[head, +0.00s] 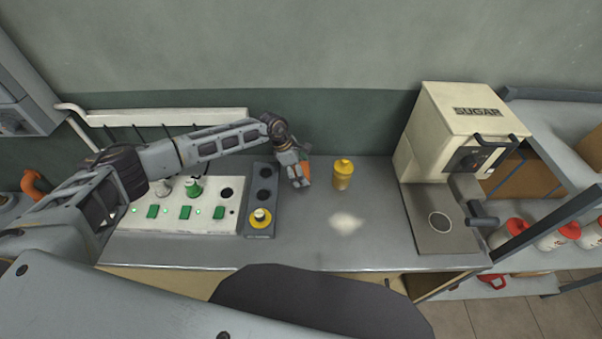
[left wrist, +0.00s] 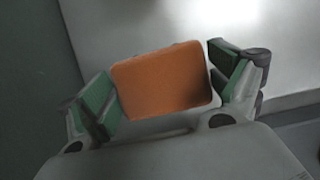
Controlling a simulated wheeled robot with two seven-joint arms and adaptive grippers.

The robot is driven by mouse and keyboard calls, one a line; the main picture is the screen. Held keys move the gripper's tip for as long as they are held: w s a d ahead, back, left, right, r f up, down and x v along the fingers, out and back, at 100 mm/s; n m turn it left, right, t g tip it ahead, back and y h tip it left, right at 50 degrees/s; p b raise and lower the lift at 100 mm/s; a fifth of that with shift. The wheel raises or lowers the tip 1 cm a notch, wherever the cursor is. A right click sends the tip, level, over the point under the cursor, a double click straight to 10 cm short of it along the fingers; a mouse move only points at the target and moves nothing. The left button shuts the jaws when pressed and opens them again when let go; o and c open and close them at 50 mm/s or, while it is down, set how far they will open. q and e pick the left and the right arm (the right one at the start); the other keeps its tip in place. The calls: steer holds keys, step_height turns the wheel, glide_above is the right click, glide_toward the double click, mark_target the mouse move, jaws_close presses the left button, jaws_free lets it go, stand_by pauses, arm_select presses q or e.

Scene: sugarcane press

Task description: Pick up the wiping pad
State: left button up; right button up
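The wiping pad is an orange block (left wrist: 162,82); in the head view a sliver of it (head: 306,171) shows at my left gripper, low over the grey counter (head: 310,248). My left gripper (head: 298,172) points down at the pad, beside the dark cup holder. In the left wrist view the green-lined fingers of the left gripper (left wrist: 165,85) stand on either side of the pad, spread and close to its edges, with a narrow gap at the right. The pad's underside is hidden. My right gripper is not in view.
The dark holder (head: 262,190) with a yellow-topped container (head: 260,217) is at left. A sugar machine (head: 460,130) stands at right. The counter's front middle is clear.

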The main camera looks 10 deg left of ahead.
mark_target(307, 169)
arm_select(q)
steer(key=c, duration=0.6)
steer(key=shift+o, duration=0.2)
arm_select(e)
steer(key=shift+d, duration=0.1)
arm_select(q)
steer(key=shift+r, duration=0.6)
step_height(307, 169, up, 5)
steer(key=shift+f+b, duration=0.2)
steer(key=shift+b, duration=0.2)
step_height(307, 169, up, 4)
steer(key=shift+f, duration=0.15)
steer(key=shift+r, duration=0.25)
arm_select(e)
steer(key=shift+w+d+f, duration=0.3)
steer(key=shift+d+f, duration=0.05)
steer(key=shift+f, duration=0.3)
